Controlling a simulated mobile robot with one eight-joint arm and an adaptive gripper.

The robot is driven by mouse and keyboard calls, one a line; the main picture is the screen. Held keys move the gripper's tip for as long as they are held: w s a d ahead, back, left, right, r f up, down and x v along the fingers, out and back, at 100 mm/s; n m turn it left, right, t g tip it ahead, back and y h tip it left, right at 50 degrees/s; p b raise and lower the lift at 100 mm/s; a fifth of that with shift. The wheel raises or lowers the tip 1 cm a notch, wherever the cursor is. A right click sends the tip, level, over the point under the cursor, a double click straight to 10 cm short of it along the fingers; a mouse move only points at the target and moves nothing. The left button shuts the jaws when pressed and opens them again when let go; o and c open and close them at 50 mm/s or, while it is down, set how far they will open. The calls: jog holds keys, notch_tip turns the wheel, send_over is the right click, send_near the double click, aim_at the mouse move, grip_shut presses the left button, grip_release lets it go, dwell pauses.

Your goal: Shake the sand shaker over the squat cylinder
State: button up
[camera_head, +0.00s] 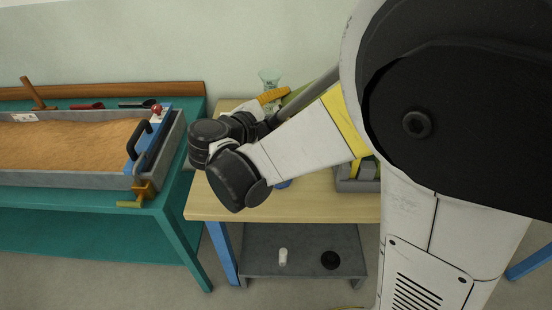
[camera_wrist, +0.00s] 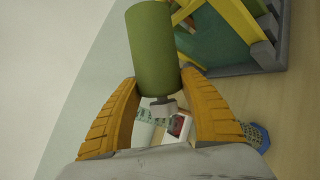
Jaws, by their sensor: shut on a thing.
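My gripper (camera_wrist: 158,82) has orange ribbed fingers and is shut on a plain green cylinder (camera_wrist: 150,40), which I take to be the sand shaker. The cylinder stands out beyond the fingertips in the wrist view. In the head view my gripper (camera_head: 272,96) is over the back of the wooden table, partly behind my arm. A bit of the green cylinder (camera_head: 294,96) shows beside the fingers. I cannot pick out the squat cylinder in either view.
A blue object (camera_wrist: 257,136) is near the right finger. The sand-filled flume (camera_head: 70,181) stands on a teal table at left.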

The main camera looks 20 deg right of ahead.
notch_tip(320, 180, down, 2)
jog(key=shift+w+f, duration=0.1)
jog(key=shift+f, duration=0.1)
jog(key=shift+r, duration=0.1)
jog(key=shift+w+a, duration=0.1)
notch_tip(320, 180, up, 3)
notch_tip(320, 180, down, 3)
jog(key=shift+f, duration=0.1)
notch_tip(320, 180, up, 2)
jog(key=shift+r, duration=0.15)
notch_tip(320, 180, down, 2)
jog(key=shift+f, duration=0.1)
